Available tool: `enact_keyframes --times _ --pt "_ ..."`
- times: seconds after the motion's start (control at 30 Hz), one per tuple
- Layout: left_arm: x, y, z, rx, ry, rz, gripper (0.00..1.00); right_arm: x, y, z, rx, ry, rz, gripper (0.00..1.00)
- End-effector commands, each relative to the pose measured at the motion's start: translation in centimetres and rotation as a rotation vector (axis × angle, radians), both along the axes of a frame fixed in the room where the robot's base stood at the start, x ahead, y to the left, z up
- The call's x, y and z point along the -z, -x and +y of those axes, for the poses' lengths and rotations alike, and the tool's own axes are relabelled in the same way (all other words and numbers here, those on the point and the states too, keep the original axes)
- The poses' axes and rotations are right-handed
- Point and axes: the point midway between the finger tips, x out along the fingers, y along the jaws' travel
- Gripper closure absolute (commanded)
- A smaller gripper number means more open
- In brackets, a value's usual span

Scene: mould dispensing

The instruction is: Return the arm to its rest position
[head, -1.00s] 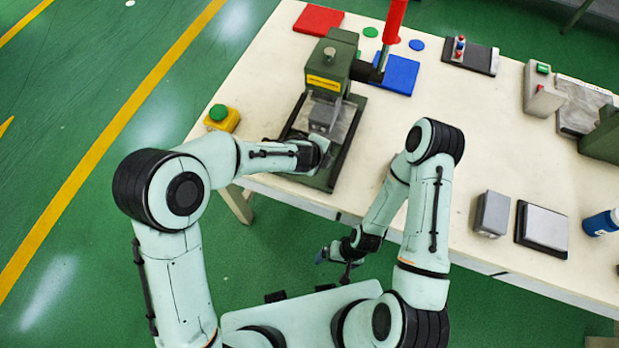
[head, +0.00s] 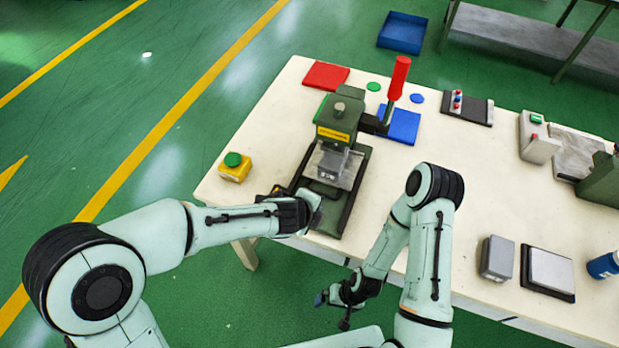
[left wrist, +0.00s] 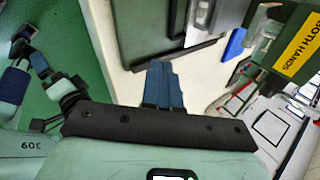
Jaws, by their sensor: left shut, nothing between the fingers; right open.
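My left arm reaches in from the left in the head view, its left gripper (head: 316,197) at the front left of the green press (head: 341,110). In the left wrist view the blue fingers of the left gripper (left wrist: 162,78) are shut with nothing between them. They point toward the press base, apart from the yellow-labelled press head (left wrist: 298,45). My right gripper (head: 331,309) hangs open and empty in front of the table's front edge. It also shows at the left of the left wrist view.
The press has a raised red handle (head: 398,78) and a grey block (head: 331,164) under its head. A yellow button box (head: 235,168) stands left of it. A grey box (head: 497,258) and a scale (head: 549,270) are at right. A blue bin (head: 402,33) lies beyond the table.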

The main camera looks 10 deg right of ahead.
Motion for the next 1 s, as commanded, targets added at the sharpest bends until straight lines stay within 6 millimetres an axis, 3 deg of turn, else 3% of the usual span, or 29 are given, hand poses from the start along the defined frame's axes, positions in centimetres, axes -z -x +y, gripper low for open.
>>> enact_keyframes --times 0.27,0.37,0.43,0.57,0.7,0.9,1.0 --pt "0.5 0.2 0.3 -0.015 0.005 0.021 1.00 0.0 0.1 0.0 0.000 0.000 0.001 0.00" --pt "3.0 0.6 1.6 -0.103 0.033 0.127 1.00 0.0 0.1 0.0 0.000 0.000 0.001 0.00" --pt "6.2 1.5 3.3 -0.238 0.076 0.273 1.00 0.0 0.1 0.0 0.001 0.000 0.001 0.00" --pt "14.0 4.7 7.9 -0.693 0.215 0.658 1.00 0.1 0.1 0.0 0.000 0.000 0.001 0.00" --pt "21.0 8.8 12.9 -1.323 0.377 0.995 1.00 0.0 0.1 0.0 0.000 0.000 0.001 0.00" --pt "27.4 14.7 19.1 -2.114 0.503 1.168 1.00 0.0 0.1 0.0 0.000 0.000 0.001 0.00" --pt "28.8 16.7 20.9 -2.346 0.521 1.165 1.00 0.0 0.1 0.0 0.000 0.000 0.001 0.00"
